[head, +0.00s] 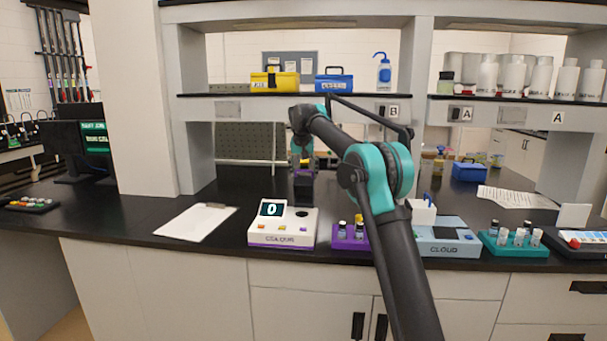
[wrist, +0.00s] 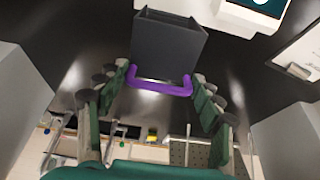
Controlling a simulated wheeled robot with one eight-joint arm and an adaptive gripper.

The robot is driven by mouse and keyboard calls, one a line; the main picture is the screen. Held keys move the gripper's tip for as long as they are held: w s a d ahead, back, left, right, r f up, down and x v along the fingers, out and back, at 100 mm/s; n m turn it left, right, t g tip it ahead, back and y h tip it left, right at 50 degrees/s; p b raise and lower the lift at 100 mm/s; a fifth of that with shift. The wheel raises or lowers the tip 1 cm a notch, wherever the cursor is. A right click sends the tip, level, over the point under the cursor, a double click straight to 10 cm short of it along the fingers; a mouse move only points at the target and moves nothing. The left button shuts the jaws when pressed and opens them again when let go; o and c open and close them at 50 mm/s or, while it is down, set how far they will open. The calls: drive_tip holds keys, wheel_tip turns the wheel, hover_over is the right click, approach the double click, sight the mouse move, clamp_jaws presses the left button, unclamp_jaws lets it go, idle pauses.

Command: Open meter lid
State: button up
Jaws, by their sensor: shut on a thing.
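The colour meter (head: 283,240) is a white box with a purple base, a display reading 0 and coloured buttons. A dark round spot (head: 302,213) shows on its top right. A dark grey box-shaped lid (head: 303,181) with a purple handle is behind the meter, apart from its top in the picture. My gripper (head: 303,160) is above the lid. In the wrist view its fingers (wrist: 162,88) are shut on the purple handle (wrist: 160,89), with the dark lid (wrist: 170,45) beyond. I cannot tell whether the lid touches the bench.
A purple vial rack (head: 350,238) stands right of the meter. A blue cloud meter (head: 447,240) and a teal vial rack (head: 513,243) are farther right. A clipboard (head: 196,222) lies left. Shelves (head: 320,108) hang above the black bench. Bench space left of the lid is clear.

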drive_tip(key=shift+w+d, duration=0.2)
drive_tip(key=shift+d, duration=0.05)
drive_tip(key=o, duration=1.4)
drive_tip(key=shift+o, duration=0.2)
drive_tip(key=shift+s+a+r, duration=0.1)
drive_tip(key=shift+r, duration=0.05)
drive_tip(key=shift+s+r, duration=0.1)
drive_tip(key=shift+r, duration=0.2)
drive_tip(key=v, duration=1.1)
